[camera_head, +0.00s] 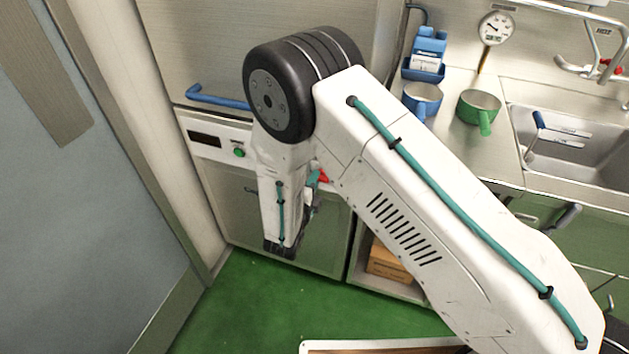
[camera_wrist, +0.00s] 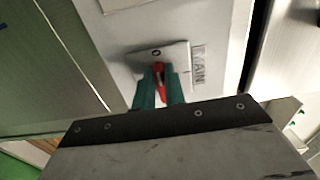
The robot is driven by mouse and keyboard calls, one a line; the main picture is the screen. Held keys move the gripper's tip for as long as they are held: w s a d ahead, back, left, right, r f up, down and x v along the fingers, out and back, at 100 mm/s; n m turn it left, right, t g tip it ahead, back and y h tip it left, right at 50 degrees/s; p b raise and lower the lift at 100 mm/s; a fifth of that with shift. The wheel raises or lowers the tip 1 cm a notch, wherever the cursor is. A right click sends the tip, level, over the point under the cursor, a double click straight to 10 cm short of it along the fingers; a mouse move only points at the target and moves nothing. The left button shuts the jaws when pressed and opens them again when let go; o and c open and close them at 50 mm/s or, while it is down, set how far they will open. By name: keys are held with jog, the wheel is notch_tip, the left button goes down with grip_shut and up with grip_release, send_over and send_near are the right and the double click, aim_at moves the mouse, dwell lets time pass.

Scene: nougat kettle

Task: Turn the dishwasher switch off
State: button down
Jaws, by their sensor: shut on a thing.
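The dishwasher (camera_head: 320,235) stands at the left with a white control strip along its top. Its red switch handle (camera_wrist: 160,82) sits on a grey plate (camera_wrist: 150,57) marked "0", beside a "MAIN" label (camera_wrist: 199,65). In the head view a bit of the red switch (camera_head: 323,176) shows beside my arm. My gripper (camera_wrist: 160,84) has its two teal fingers shut on the red handle, one on each side. The handle's tip points toward the "0" mark in the wrist view. In the head view my arm hides most of the fingers.
A dark display (camera_head: 204,138) and a green button (camera_head: 239,152) are on the control strip, below a blue handle (camera_head: 217,100).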

dwell(0.4)
jog(key=c, duration=1.5)
grip_release()
jog(key=shift+o, duration=0.2)
jog(key=v, duration=0.8)
